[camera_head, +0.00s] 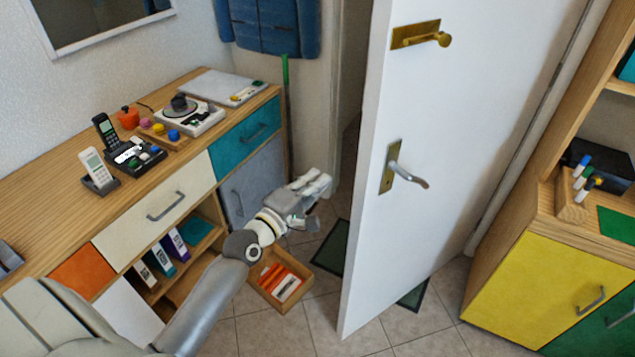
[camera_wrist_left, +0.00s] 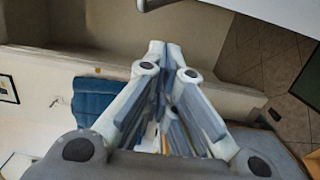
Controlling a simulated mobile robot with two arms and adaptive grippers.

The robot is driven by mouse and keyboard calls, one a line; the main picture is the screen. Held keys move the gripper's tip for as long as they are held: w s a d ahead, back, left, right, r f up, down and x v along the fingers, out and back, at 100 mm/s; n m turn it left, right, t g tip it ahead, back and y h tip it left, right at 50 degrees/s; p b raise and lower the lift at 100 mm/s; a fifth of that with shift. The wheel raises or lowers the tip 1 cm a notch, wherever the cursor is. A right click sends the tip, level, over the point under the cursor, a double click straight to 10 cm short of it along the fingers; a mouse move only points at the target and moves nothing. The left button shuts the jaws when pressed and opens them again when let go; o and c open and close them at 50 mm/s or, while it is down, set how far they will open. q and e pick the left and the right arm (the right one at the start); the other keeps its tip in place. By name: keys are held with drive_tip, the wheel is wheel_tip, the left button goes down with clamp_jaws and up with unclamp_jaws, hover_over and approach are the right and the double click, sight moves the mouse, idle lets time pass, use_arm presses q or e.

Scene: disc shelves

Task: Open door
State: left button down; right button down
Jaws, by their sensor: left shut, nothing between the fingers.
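The white door (camera_head: 465,130) stands partly open in the head view, with a dark gap along its left edge. It has a silver lever handle (camera_head: 408,174) and a brass knob on a plate (camera_head: 430,38) higher up. My left gripper (camera_head: 318,187) is shut and empty, left of the door edge and lever, apart from both. In the left wrist view its fingers (camera_wrist_left: 165,62) meet at the tips, with a pale panel, probably the door (camera_wrist_left: 270,12), at the top right. My right gripper is in neither view.
A wooden cabinet (camera_head: 50,215) with phones and trays on top runs along the left. A small wooden box (camera_head: 268,291) lies on the tiled floor below my left gripper. A dark mat (camera_head: 333,248) lies at the doorway. A yellow-fronted cabinet (camera_head: 530,290) stands at right.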

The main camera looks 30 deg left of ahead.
use_arm(q)
drive_tip(key=w+d+p, duration=0.2)
drive_tip(key=w+d, duration=0.2)
drive_tip(key=w, duration=0.1)
drive_tip(key=shift+w+d+p, duration=0.15)
drive_tip(key=shift+d+p, duration=0.15)
drive_tip(key=shift+p, duration=0.05)
drive_tip(key=shift+f, duration=0.1)
drive_tip(key=shift+d, duration=0.1)
